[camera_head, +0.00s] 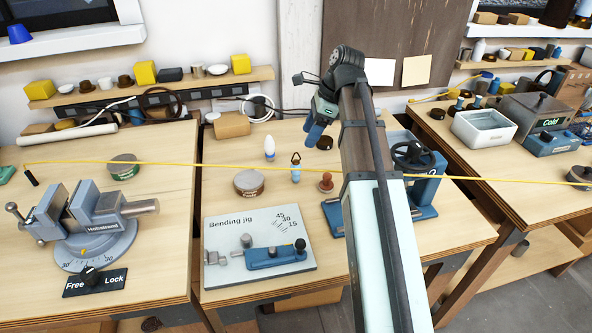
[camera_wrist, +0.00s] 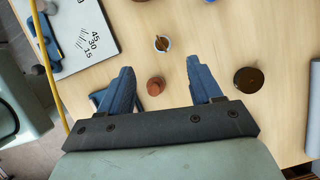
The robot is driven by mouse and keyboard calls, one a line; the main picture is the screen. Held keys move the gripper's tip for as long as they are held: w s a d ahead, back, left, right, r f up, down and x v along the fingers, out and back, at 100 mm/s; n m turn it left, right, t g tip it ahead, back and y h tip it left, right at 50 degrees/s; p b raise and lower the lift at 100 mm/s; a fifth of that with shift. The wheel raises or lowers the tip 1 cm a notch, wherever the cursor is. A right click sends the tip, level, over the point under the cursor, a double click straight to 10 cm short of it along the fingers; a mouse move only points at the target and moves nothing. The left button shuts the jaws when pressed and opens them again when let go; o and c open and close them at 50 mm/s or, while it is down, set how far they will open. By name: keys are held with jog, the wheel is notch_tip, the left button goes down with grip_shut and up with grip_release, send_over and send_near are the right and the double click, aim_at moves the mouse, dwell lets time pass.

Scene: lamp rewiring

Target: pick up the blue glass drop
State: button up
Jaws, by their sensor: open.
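A small blue drop-shaped piece with a dark ring on top (camera_head: 296,175) stands upright on the middle bench; I take it for the blue glass drop. In the wrist view what looks like the same piece (camera_wrist: 162,46) shows from above, just beyond the fingertips and between their lines. My gripper (camera_wrist: 160,70) is open and empty, its blue fingers wide apart. In the head view my gripper (camera_head: 317,128) hangs above the bench, behind and right of the drop. They do not touch.
A red-brown knob (camera_head: 326,183) stands close to the drop; it shows between my fingers in the wrist view (camera_wrist: 155,86). A white-topped piece (camera_head: 269,147), round tin (camera_head: 249,183) and dark disc (camera_head: 325,143) stand around. A yellow cable (camera_head: 240,167) crosses the benches.

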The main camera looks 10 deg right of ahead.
aim_at(294, 162)
jog(key=shift+x, duration=5.9)
jog(key=shift+w, duration=0.15)
jog(key=c, duration=1)
